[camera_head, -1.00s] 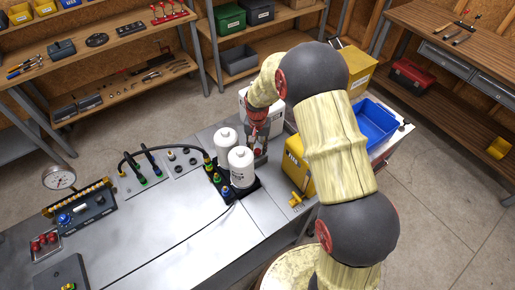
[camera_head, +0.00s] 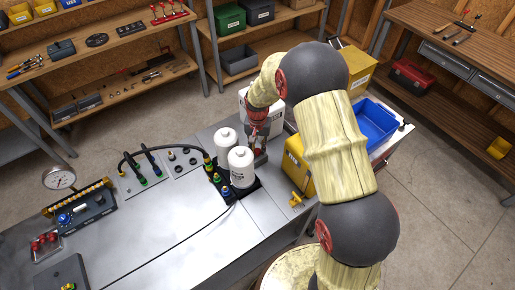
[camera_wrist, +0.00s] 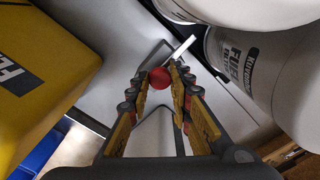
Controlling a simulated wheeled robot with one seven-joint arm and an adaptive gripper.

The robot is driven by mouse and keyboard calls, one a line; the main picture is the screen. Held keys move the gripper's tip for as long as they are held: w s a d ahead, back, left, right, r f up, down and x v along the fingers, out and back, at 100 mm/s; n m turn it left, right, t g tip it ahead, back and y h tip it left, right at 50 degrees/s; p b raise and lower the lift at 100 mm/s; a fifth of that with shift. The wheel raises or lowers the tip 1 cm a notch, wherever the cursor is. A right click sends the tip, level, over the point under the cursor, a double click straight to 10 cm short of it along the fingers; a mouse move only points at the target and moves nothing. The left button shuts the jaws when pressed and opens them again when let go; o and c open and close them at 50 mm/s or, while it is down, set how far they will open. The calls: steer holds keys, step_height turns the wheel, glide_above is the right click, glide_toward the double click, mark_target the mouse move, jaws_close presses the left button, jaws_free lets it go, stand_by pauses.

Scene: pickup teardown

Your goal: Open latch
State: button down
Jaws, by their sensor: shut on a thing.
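The latch shows in the wrist view as a red round knob (camera_wrist: 159,78) with a pale metal bar (camera_wrist: 180,48) running up and to the right behind it. My gripper (camera_wrist: 159,73) has one finger on each side of the knob and is shut on it. In the head view my gripper (camera_head: 259,146) is low, just right of the white canisters. The knob cannot be told apart from my gripper's red parts there, and the latch's mounting is mostly hidden.
Two white canisters (camera_head: 241,167) stand close on one side; one also shows in the wrist view (camera_wrist: 275,75). A yellow case (camera_head: 296,166) stands on the other side, with a blue bin (camera_head: 374,122) behind it.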

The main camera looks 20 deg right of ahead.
steer(key=d, duration=0.1)
steer(key=w+d, duration=0.1)
steer(key=shift+d, duration=0.4)
steer(key=c, duration=1.6)
jaws_free()
step_height(320, 180, up, 12)
